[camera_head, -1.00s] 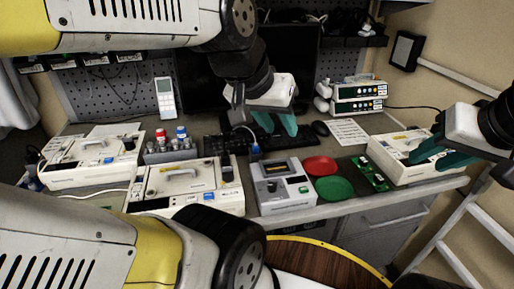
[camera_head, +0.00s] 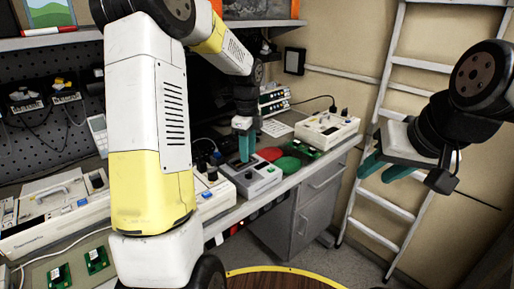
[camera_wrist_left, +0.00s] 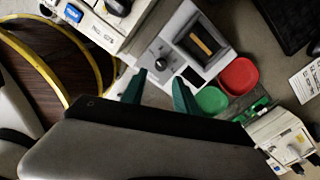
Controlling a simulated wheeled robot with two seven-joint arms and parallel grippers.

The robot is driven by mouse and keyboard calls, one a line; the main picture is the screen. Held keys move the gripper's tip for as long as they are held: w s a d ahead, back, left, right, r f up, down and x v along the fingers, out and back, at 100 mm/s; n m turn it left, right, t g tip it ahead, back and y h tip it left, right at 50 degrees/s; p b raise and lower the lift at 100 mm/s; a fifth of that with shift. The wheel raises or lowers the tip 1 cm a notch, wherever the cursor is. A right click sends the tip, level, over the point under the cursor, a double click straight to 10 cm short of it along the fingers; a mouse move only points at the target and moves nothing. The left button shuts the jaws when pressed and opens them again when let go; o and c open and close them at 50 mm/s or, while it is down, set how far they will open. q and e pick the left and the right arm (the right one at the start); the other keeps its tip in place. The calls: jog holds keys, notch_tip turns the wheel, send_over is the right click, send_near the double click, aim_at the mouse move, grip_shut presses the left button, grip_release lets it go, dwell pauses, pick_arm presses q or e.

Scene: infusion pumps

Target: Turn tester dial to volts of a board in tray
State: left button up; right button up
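The grey tester (camera_head: 262,180) sits at the bench's front edge, with a window and a dark dial; the dial (camera_wrist_left: 160,63) shows in the left wrist view. My left gripper (camera_wrist_left: 159,80) is open and empty. Its teal fingertips are apart near the dial's side of the tester; I cannot tell whether they touch it. In the head view this gripper (camera_head: 246,148) points down over the tester. Green boards (camera_head: 308,152) lie right of the tester, beyond a red dish (camera_head: 270,153) and a green dish (camera_head: 286,165). My right gripper (camera_head: 385,170) is open and empty, clear of the bench.
A white pump (camera_head: 327,130) stands at the bench's right end. Another pump (camera_head: 62,212) stands at the left, with two green boards (camera_head: 96,260) in front of it. A ladder (camera_head: 385,205) leans against the wall. My left arm hides part of the bench.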

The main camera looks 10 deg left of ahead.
aim_at(249, 173)
pick_arm(q)
notch_tip(249, 173, down, 7)
jog(key=shift+w+r, duration=0.1)
jog(key=shift+f, duration=0.25)
jog(key=shift+c, duration=0.7)
grip_shut()
jog(key=shift+m, duration=0.4)
